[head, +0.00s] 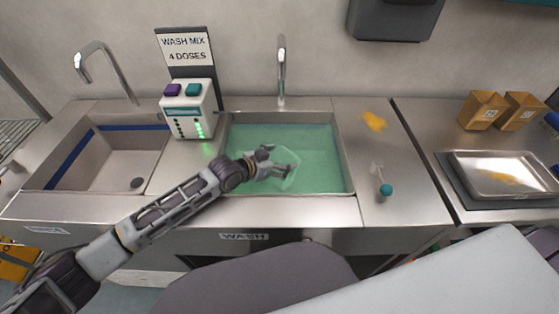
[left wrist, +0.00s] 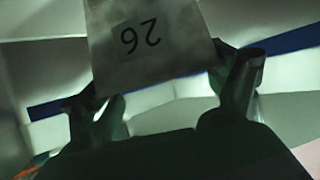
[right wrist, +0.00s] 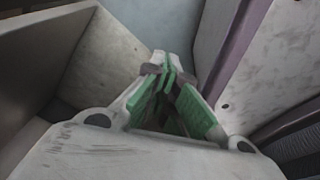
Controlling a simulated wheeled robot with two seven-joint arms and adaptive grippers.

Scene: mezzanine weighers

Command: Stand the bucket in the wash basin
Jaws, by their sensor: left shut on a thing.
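My left gripper (head: 288,170) reaches down into this basin and is shut on the bucket. The bucket (head: 293,181) shows only as a pale outline at the fingers, partly hidden by them and tinted by the liquid. In the left wrist view the bucket (left wrist: 150,40) is pale, bears the number 26 upside down, and sits between the fingers. I cannot tell whether its base touches the basin floor. My right gripper (right wrist: 167,70) is shut and empty.
An empty basin (head: 130,160) with a blue stripe lies to the left. A dispenser (head: 190,112) stands between the basins, below a WASH MIX 4 DOSES sign (head: 186,50). A tap (head: 281,70) rises behind the wash basin. A teal-ended tool (head: 384,184) and yellow smear (head: 374,121) lie right.

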